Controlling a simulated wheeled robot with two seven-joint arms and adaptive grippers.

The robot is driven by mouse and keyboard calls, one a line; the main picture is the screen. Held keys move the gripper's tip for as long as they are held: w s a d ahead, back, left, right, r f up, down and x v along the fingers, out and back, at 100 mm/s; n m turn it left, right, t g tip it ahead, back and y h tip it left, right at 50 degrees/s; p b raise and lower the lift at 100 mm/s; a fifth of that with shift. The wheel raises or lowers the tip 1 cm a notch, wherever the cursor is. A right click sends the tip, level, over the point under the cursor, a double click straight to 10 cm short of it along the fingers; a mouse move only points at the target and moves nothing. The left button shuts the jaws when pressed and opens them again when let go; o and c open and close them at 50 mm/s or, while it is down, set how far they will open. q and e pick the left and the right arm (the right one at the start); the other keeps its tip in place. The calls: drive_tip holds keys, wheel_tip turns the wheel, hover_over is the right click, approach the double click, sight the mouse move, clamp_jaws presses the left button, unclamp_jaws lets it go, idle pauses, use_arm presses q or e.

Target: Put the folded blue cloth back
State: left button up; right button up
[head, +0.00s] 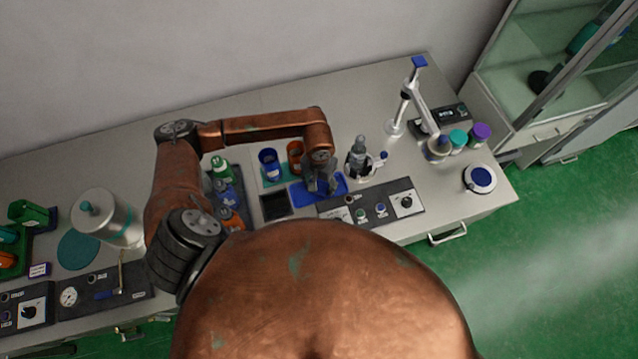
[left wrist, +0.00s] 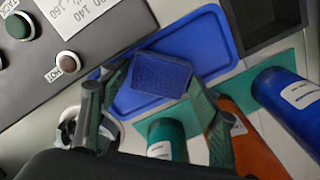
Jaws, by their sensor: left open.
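The folded blue cloth (left wrist: 160,74) is a small dark blue, textured block on a brighter blue tray (left wrist: 215,40) in the left wrist view. The tray also shows in the head view (head: 341,190), where my gripper hides the cloth. My left gripper (head: 321,186) points down over the tray. In the left wrist view its open fingers (left wrist: 158,80) stand at either side of the cloth's near end. I cannot tell whether they touch it. My right gripper is in neither view.
A control panel (head: 381,205) borders the tray in front. A black open bin (head: 275,206) is left of it. A microscope-like device (head: 358,157) stands right.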

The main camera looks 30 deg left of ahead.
sight(319, 186)
use_arm(q)
wheel_tip(319, 186, up, 12)
drive_tip(key=b, duration=0.1)
